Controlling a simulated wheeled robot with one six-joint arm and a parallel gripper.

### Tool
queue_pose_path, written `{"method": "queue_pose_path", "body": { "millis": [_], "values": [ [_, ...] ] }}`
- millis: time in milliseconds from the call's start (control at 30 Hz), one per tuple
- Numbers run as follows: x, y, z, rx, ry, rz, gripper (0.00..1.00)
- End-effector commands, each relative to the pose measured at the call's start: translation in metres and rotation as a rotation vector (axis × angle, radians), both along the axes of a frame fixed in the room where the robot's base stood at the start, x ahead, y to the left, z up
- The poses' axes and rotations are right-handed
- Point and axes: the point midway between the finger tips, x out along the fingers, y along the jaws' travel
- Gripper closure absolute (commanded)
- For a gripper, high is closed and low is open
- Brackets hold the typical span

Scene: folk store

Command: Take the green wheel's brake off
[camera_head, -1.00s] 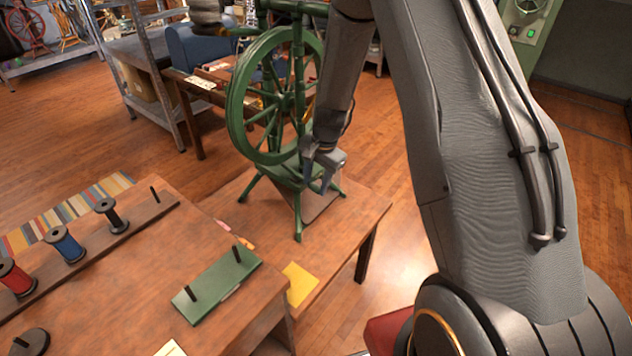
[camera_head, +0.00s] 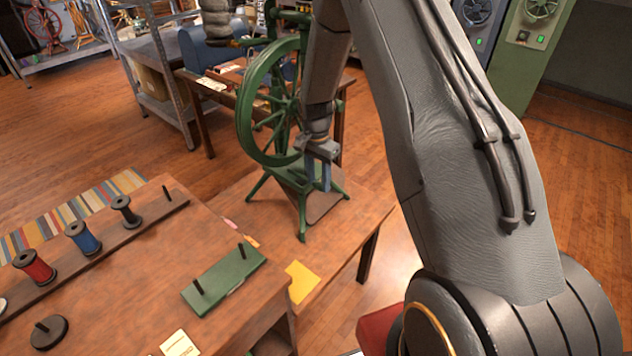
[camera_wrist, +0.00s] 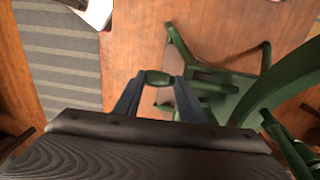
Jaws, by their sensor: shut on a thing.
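The green spinning wheel (camera_head: 252,128) stands on a low wooden table in the head view; its legs and part of its rim (camera_wrist: 290,85) show at the right of the wrist view. My gripper (camera_head: 319,187) is low at the wheel's right side, fingers pointing down. In the wrist view my gripper (camera_wrist: 158,84) has its two fingertips on either side of a small rounded green knob (camera_wrist: 157,77), shut on it. The knob looks like the brake's handle; how it joins the wheel is hidden. In the head view my fingers hide the knob.
The near workbench (camera_head: 130,285) holds a green peg board (camera_head: 225,280) and a rack of spools (camera_head: 84,238). A yellow sheet (camera_head: 302,281) lies on the low table (camera_head: 370,210). Another table with a blue box stands behind the wheel. Open floor lies to the right.

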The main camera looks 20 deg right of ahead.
Motion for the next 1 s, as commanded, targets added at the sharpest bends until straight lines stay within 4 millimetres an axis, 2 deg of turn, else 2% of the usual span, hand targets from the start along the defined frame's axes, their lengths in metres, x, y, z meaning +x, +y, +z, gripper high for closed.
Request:
{"method": "queue_pose_path", "body": {
  "millis": [267, 300, 400, 767, 1000],
  "values": [
    [0.0005, 0.0012, 0.0003, -0.002, 0.002, 0.0, 1.0],
    [0.0004, 0.0013, 0.0003, -0.002, 0.002, 0.0, 0.62],
    [0.0004, 0.0011, 0.0004, -0.002, 0.001, 0.0, 0.45],
    [-0.0003, -0.0005, -0.0004, 0.004, -0.005, -0.001, 0.45],
    [-0.0029, 0.0039, -0.008, 0.057, -0.079, 0.007, 0.45]
  ]
}}
